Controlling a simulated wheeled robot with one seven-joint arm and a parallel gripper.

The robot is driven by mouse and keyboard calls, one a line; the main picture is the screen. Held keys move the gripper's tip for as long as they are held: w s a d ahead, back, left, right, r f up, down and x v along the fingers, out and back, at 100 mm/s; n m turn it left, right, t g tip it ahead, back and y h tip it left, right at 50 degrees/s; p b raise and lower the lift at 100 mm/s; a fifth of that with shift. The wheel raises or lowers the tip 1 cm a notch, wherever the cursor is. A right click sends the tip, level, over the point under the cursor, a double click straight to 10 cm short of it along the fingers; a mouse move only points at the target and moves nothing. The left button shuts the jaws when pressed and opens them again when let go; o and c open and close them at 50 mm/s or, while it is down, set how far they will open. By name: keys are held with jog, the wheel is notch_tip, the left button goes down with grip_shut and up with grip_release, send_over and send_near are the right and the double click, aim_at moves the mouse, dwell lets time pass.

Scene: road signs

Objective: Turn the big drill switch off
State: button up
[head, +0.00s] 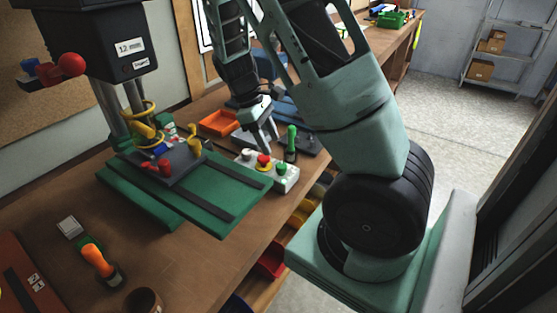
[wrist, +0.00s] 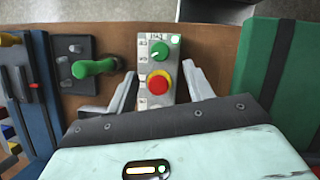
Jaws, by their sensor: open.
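A big drill (head: 98,45) with a black head stands over a green base at left in the head view. A pale control box (head: 272,170) beside it carries a red button on a yellow ring (head: 263,161) and a green control (head: 280,168). A green-handled lever switch (head: 291,140) stands on a dark plate; it also shows in the wrist view (wrist: 95,67). Which control is the drill's switch is not clear. My gripper (wrist: 161,75) is open and empty, its fingers either side of the control box's red button, seemingly above it. In the head view my gripper (head: 262,145) is by the box.
The drill's green base plate (head: 200,200) lies left of the box. An orange tray (head: 218,122) sits behind. An orange-handled tool (head: 97,260) lies on the wooden bench (head: 180,270). Coloured bins (head: 272,258) hang below the bench edge.

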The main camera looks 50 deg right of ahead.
aim_at(281, 165)
jog(key=x, duration=0.8)
jog(key=shift+p, duration=0.3)
jog(key=shift+w+r, duration=0.1)
jog(key=c, duration=1)
